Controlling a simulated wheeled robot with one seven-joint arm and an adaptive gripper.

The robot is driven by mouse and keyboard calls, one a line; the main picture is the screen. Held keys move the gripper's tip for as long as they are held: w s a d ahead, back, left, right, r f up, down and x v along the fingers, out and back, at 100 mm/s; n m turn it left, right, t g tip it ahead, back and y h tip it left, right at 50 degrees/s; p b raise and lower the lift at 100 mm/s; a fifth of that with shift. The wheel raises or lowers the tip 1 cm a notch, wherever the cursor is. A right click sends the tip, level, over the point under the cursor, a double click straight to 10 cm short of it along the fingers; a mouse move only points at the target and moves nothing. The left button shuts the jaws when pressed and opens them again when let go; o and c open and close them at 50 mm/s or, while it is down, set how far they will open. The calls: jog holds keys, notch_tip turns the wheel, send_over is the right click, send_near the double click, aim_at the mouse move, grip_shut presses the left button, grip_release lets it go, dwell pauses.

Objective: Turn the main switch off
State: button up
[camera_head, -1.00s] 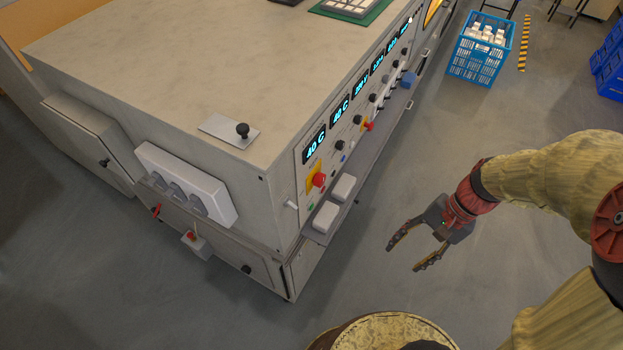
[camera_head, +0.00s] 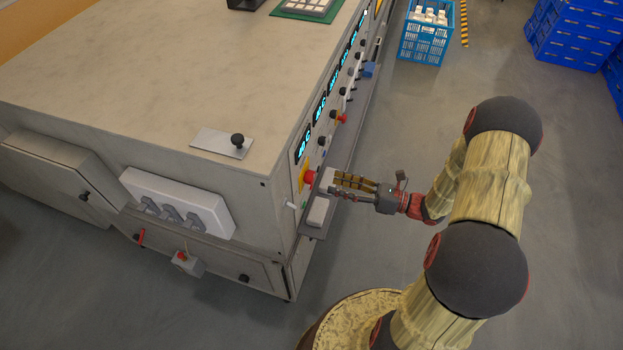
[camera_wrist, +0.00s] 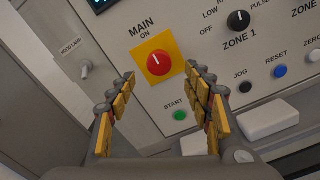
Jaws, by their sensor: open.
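The main switch (camera_wrist: 159,62) is a red rotary knob on a yellow plate, labelled MAIN and ON in the wrist view. Its white pointer line points roughly up, toward ON. In the head view the main switch (camera_head: 307,177) shows at the near end of the machine's front panel. My gripper (camera_wrist: 160,92) is open and empty, with the knob showing between and beyond its two fingers. In the head view my gripper (camera_head: 336,183) points at the panel close to the switch. I cannot see any contact with the knob.
A green START button (camera_wrist: 180,115), a HOOD LAMP toggle (camera_wrist: 86,70), a black ZONE 1 knob (camera_wrist: 239,20), a black JOG button (camera_wrist: 244,87) and a blue RESET button (camera_wrist: 280,71) surround it. A ledge with white blocks (camera_head: 318,211) juts out below.

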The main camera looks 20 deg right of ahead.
aim_at(314, 179)
jog(key=b+x, duration=0.1)
jog(key=x, duration=0.6)
jog(key=shift+w+a, duration=0.1)
jog(key=shift+a, duration=0.15)
jog(key=c, duration=1.1)
jog(key=shift+c, duration=0.3)
